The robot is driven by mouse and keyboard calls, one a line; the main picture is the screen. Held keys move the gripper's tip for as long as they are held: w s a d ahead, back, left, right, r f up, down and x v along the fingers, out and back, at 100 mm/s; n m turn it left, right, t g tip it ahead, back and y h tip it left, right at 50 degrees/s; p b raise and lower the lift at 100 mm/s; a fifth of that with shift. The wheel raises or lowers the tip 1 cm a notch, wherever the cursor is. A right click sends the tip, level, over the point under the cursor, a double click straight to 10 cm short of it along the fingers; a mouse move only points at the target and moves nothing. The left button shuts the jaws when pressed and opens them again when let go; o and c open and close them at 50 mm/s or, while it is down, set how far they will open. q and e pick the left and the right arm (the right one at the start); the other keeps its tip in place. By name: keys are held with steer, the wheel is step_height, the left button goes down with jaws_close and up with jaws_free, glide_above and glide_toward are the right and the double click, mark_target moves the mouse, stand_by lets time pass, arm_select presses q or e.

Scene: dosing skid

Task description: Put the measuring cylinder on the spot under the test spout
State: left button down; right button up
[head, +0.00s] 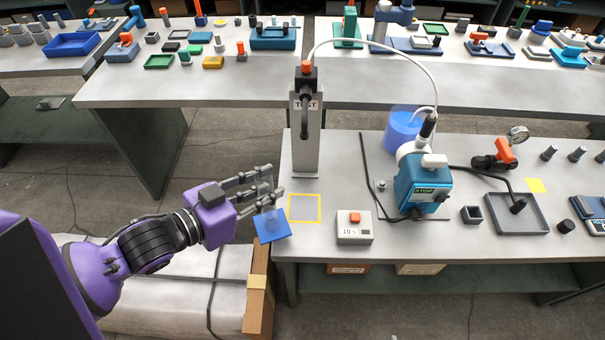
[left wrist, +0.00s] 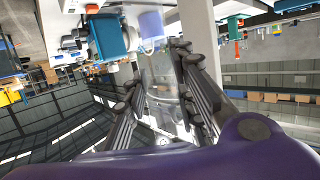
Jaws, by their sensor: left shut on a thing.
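The measuring cylinder (head: 271,227) is clear, with a square blue base. My left gripper (head: 272,188) is shut on its clear body, and the base hangs below the fingers. In the head view the base overlaps the bench's left edge, just left of the yellow-outlined square spot (head: 304,208); its height above the bench is hard to tell. The test spout (head: 305,115) hangs from the grey TEST post, behind the spot. The left wrist view shows the clear cylinder (left wrist: 160,85) between the fingers. My right gripper is not in view.
A box with an orange button (head: 354,227) stands right of the spot. A blue pump (head: 421,182) and a blue container (head: 402,130) stand farther right. The TEST post (head: 306,145) rises behind the spot. A cardboard box (head: 258,290) stands below, left of the bench.

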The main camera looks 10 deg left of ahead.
arm_select(q)
steer(key=x, duration=1.1)
steer(key=shift+w+p, duration=0.15)
steer(key=shift+p, duration=0.3)
steer(key=shift+d+f, duration=0.1)
steer(key=shift+f, duration=0.05)
steer(key=shift+f, duration=0.2)
steer(key=c, duration=1.5)
jaws_free()
steer(key=shift+o, duration=0.2)
steer(key=v, duration=1.2)
steer(key=shift+r, duration=0.25)
